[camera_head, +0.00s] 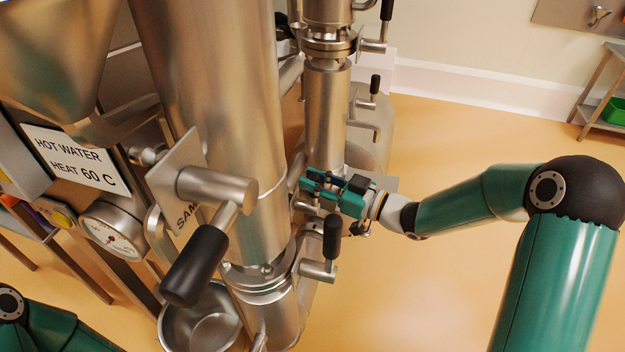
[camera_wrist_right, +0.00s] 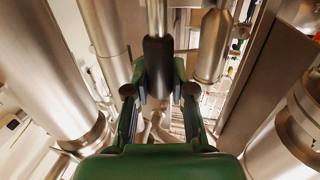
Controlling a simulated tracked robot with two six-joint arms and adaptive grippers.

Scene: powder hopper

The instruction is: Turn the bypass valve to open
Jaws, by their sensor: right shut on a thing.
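My right gripper (camera_head: 312,188) reaches in from the right, between the wide steel column and the narrower steel pipe behind it. In the right wrist view its two fingers (camera_wrist_right: 159,88) are on either side of a black valve handle (camera_wrist_right: 157,60), shut on it. The handle hangs from a steel rod at the top of that view. In the head view the held handle is mostly hidden by the gripper and column. I see no label naming it as the bypass valve. My left gripper is out of view; only part of my left arm shows at lower left.
A large black-handled lever (camera_head: 195,265) stands in front, by a plate partly reading "SAM". Another black handle (camera_head: 332,237) is just below my right gripper. A steel pan (camera_head: 176,325) sits under the column. Open floor (camera_head: 450,270) lies to the right.

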